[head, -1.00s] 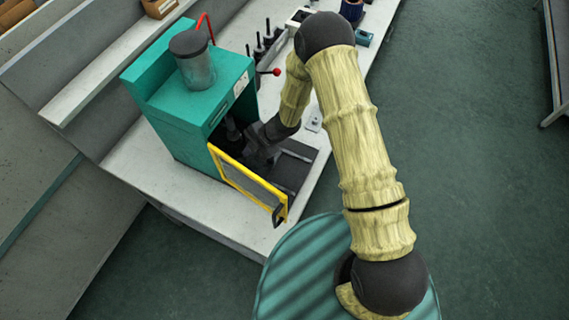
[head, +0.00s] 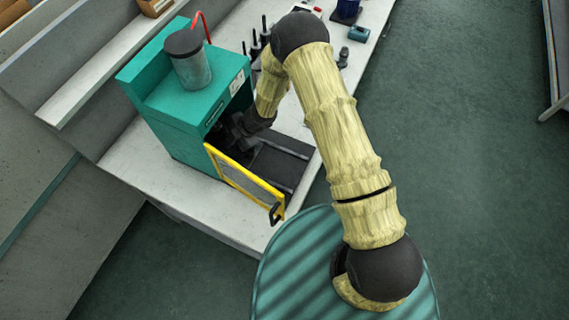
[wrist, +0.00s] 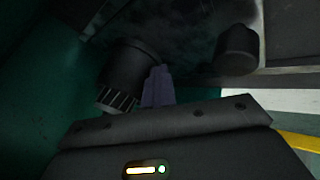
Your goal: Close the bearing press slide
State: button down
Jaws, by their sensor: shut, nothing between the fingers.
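The bearing press is a teal box (head: 180,125) with a grey cylinder on top. Its yellow-framed guard door (head: 243,182) stands open at the front. A dark bed with pale rails (head: 283,163) runs out of the opening onto the bench; it looks bare outside. My gripper (head: 238,130) reaches into the opening, its fingertips hidden in the head view. In the wrist view my gripper (wrist: 158,85) is shut and empty, beside a dark ribbed cylinder (wrist: 122,78). A second dark round part (wrist: 237,50) is at the right. The slide itself is hard to make out in the dark interior.
The bench (head: 150,170) is pale, with several black upright tools (head: 258,38) behind my arm. A teal item (head: 359,33) and a small grey part (head: 343,56) lie farther back. The open door stands close in front of my gripper.

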jog(key=shift+a+r, duration=0.15)
jog(key=shift+a, duration=0.15)
jog(key=shift+s+d+f+b, duration=0.25)
jog(key=shift+d+b, duration=0.2)
jog(key=shift+b, duration=0.05)
jog(key=shift+s+d+f+b, duration=0.1)
jog(key=shift+s+d+b, duration=0.7)
jog(key=shift+d, duration=0.4)
jog(key=v, duration=1)
jog(key=shift+d, duration=0.2)
jog(key=shift+d, duration=0.1)
